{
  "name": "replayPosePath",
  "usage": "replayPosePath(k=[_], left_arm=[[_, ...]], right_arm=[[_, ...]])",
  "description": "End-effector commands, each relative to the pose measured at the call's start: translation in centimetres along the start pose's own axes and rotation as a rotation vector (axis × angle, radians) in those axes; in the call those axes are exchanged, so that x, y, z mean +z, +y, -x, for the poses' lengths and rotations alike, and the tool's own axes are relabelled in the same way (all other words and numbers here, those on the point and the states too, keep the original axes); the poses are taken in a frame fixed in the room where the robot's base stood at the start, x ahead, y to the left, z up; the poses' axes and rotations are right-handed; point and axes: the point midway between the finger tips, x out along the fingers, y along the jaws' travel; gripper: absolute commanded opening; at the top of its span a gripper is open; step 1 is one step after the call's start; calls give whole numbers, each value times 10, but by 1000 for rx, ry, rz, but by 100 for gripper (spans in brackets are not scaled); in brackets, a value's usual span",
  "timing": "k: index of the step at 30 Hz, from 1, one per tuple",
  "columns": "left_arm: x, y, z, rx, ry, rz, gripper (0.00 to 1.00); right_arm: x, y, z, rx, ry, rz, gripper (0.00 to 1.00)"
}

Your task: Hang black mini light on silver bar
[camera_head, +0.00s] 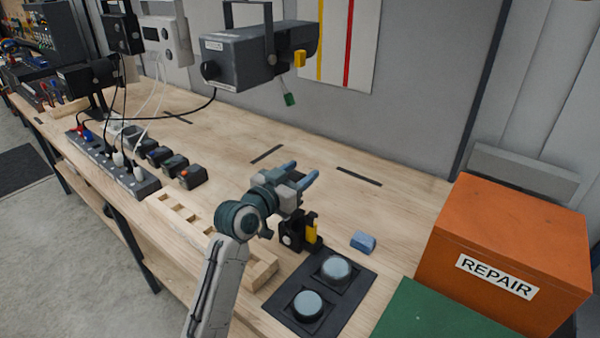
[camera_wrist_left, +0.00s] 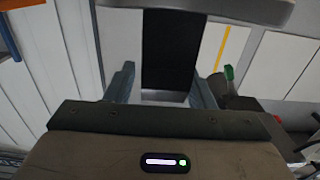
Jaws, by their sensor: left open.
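My left gripper (camera_head: 301,176) is open above the middle of the bench, its two blue-grey fingers apart. Just below it stands a small black object with a yellow part (camera_head: 299,232); it may be the black mini light, but I cannot tell. In the left wrist view, my left gripper (camera_wrist_left: 163,86) is open, with a dark panel (camera_wrist_left: 172,45) showing between its fingers. A light grey bar-like piece (camera_wrist_left: 215,9) crosses the top of that view; I cannot tell whether it is the silver bar. My right gripper is not in view.
A dark grey unit (camera_head: 250,58) hangs over the bench behind. An orange REPAIR box (camera_head: 510,235) stands at the right. A black pad (camera_head: 343,300) with two round discs and a blue block (camera_head: 363,242) are near. A power strip (camera_head: 115,170) lies left. The rear bench is mostly clear.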

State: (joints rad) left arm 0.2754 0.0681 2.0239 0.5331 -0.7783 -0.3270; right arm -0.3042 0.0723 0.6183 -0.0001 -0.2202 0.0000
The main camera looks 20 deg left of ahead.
Motion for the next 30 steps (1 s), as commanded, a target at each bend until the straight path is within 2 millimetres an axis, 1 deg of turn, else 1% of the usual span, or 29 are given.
replayPosePath(k=[5, 9, 12, 15, 21, 30], left_arm=[[3, 0, 30, 0, 0, -5, 49], [4, 0, 63, 1, -1, -8, 49], [3, 0, 83, 1, -2, -7, 49], [2, 0, 97, 0, -1, -5, 49], [1, 0, 112, 0, 0, -2, 49], [0, 0, 115, 1, 1, 0, 49]], right_arm=[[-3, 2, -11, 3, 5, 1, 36], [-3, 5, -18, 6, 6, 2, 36], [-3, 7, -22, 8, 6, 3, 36], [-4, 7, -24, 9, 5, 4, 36], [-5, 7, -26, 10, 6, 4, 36], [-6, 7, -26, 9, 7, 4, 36]])
